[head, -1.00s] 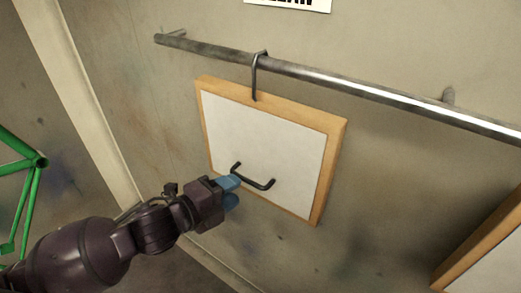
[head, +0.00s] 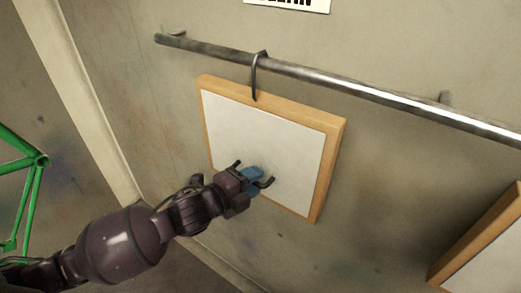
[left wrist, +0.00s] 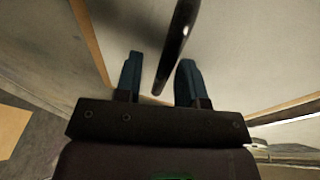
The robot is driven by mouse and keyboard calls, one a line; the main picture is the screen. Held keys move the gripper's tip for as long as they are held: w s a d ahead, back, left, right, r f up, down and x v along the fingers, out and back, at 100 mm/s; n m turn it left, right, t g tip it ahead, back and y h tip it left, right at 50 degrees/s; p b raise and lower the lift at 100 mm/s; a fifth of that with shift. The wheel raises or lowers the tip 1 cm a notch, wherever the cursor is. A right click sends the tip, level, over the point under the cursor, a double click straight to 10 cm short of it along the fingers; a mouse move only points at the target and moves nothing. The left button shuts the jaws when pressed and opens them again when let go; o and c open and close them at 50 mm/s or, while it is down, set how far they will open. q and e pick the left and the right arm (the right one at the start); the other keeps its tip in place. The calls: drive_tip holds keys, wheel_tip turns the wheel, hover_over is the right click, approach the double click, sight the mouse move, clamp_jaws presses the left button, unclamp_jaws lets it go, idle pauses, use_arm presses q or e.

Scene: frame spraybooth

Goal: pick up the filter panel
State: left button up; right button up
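The filter panel (head: 235,118) is a white sheet in a wooden frame, hanging by a dark hook (head: 255,76) from a metal rail. A black handle (head: 267,182) is on its lower front face. My left gripper (head: 256,175) is at the handle, its blue fingers overlapping the handle's middle in the head view. In the left wrist view, the two fingers (left wrist: 160,80) are apart, with the dark handle bar (left wrist: 178,45) between them. A gap shows on each side of the bar. My right gripper is not in view.
The metal rail (head: 345,86) runs across the wall above the panel. A second wooden-framed panel (head: 490,250) is at the lower right. A green tube frame (head: 33,175) stands at the left. Bare wall lies between the two panels.

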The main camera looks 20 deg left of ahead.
use_arm(q)
clamp_jaws()
drive_tip(key=shift+r, duration=0.1)
